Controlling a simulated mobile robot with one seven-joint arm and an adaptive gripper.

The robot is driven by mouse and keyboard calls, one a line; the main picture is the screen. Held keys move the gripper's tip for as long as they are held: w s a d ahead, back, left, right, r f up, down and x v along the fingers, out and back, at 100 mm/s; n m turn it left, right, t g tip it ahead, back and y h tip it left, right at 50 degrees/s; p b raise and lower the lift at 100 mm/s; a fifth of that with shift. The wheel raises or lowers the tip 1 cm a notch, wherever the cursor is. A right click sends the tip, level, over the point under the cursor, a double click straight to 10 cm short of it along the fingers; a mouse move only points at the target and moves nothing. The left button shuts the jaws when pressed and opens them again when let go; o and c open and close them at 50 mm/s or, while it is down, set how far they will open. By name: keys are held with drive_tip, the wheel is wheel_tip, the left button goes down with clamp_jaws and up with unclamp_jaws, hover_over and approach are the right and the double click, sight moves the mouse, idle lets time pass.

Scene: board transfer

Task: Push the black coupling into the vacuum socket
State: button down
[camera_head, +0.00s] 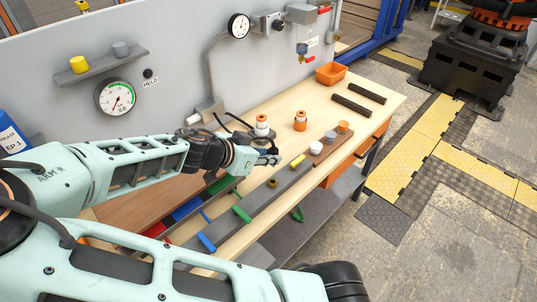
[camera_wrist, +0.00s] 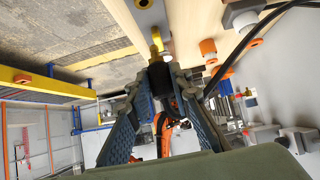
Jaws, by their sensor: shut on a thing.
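My gripper (camera_head: 272,157) is above the middle of the wooden bench. In the wrist view its two fingers (camera_wrist: 161,90) are closed around a black part, which I take for the black coupling (camera_wrist: 160,80). A yellow, brass-like piece (camera_wrist: 156,42) shows just beyond it. A black hose (camera_wrist: 228,58) runs past the right finger. A grey block with a pale round fitting (camera_head: 194,119) stands at the wall edge of the bench, left of the gripper. It may be the vacuum socket; I cannot tell for sure. The coupling is apart from that block.
White-and-orange (camera_head: 262,127) and orange (camera_head: 300,121) fittings stand behind the gripper. A long grey bar (camera_head: 265,200) lies in front. An orange bin (camera_head: 330,73) and two dark bars (camera_head: 350,105) are at the far end. A gauge (camera_head: 116,96) hangs on the wall.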

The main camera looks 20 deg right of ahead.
drive_tip(key=shift+r, duration=0.15)
drive_tip(key=shift+f+b, duration=2.1)
drive_tip(key=shift+f, duration=0.9)
drive_tip(key=shift+f+b, duration=0.6)
drive_tip(key=shift+f, duration=0.9)
drive_tip(key=c, duration=1.7)
unclamp_jaws()
drive_tip(key=shift+o, duration=0.2)
drive_tip(key=shift+a+r, duration=0.1)
drive_tip(key=shift+a, duration=0.05)
drive_tip(key=v, duration=1.1)
drive_tip(key=shift+a+r, duration=0.25)
drive_tip(key=shift+r, duration=0.05)
drive_tip(key=shift+s, duration=0.1)
